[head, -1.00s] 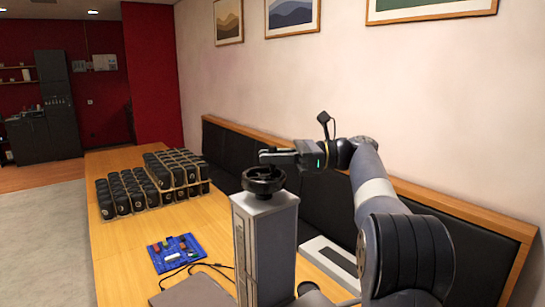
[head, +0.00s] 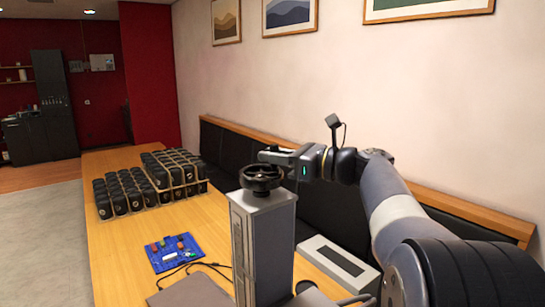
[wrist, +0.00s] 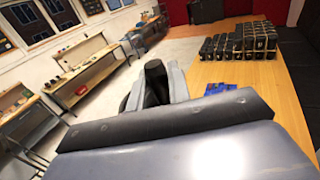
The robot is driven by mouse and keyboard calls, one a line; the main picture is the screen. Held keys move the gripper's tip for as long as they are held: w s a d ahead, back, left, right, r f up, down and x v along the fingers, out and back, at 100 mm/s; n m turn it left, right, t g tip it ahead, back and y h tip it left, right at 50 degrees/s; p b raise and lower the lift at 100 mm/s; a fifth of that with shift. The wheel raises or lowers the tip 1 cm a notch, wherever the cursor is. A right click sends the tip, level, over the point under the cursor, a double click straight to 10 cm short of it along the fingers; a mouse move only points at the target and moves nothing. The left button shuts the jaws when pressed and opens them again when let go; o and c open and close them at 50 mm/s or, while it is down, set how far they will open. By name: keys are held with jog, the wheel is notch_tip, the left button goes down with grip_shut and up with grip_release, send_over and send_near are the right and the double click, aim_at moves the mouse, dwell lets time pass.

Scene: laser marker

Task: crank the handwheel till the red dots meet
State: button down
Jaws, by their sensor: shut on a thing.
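The black handwheel (head: 262,180) sits flat on top of a tall grey column (head: 264,240) in the head view. My gripper (head: 270,156) reaches in from the right, with its fingers over the wheel's far side. It is shut on the handwheel's crank grip, which the fingers mostly hide. In the wrist view, a dark upright piece stands between the fingers of my gripper (wrist: 156,82). I do not see the red dots in either view.
Rows of black canisters (head: 130,190) stand farther back on the wooden table (head: 205,218). A blue board (head: 175,253) with small parts and a cable lies left of the column. A pale box (head: 338,262) lies to its right, before a dark padded bench (head: 330,215).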

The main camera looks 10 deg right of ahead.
aim_at(269, 176)
jog(key=m+t+h, duration=0.2)
jog(key=s+m+t+h, duration=0.1)
jog(key=m+t+h, duration=0.1)
jog(key=h, duration=0.1)
jog(key=shift+s+a+b, duration=0.15)
jog(key=shift+a+b, duration=0.05)
jog(key=shift+b, duration=0.15)
jog(key=m+h, duration=0.1)
jog(key=m+t+h, duration=0.1)
jog(key=h, duration=0.1)
jog(key=m+t+h, duration=0.1)
jog(key=shift+s+a+r+h+p, duration=0.1)
jog(key=shift+s+a+h+p, duration=0.1)
jog(key=shift+s+h+p, duration=0.15)
jog(key=m+h, duration=0.1)
jog(key=h, duration=0.1)
jog(key=m+h, duration=0.1)
jog(key=m+h+p, duration=0.1)
jog(key=m+h, duration=0.1)
jog(key=shift+s+a+h, duration=0.3)
jog(key=shift+h, duration=0.05)
jog(key=shift+s+a+m+g+h+b, duration=0.1)
jog(key=shift+m+g+h+b, duration=0.1)
jog(key=shift+m+h, duration=0.7)
jog(key=shift+s+a+m+g+h+b, duration=0.15)
jog(key=shift+m+h, duration=0.35)
jog(key=shift+h, duration=0.7)
jog(key=shift+m+h, duration=0.3)
jog(key=shift+h, duration=0.2)
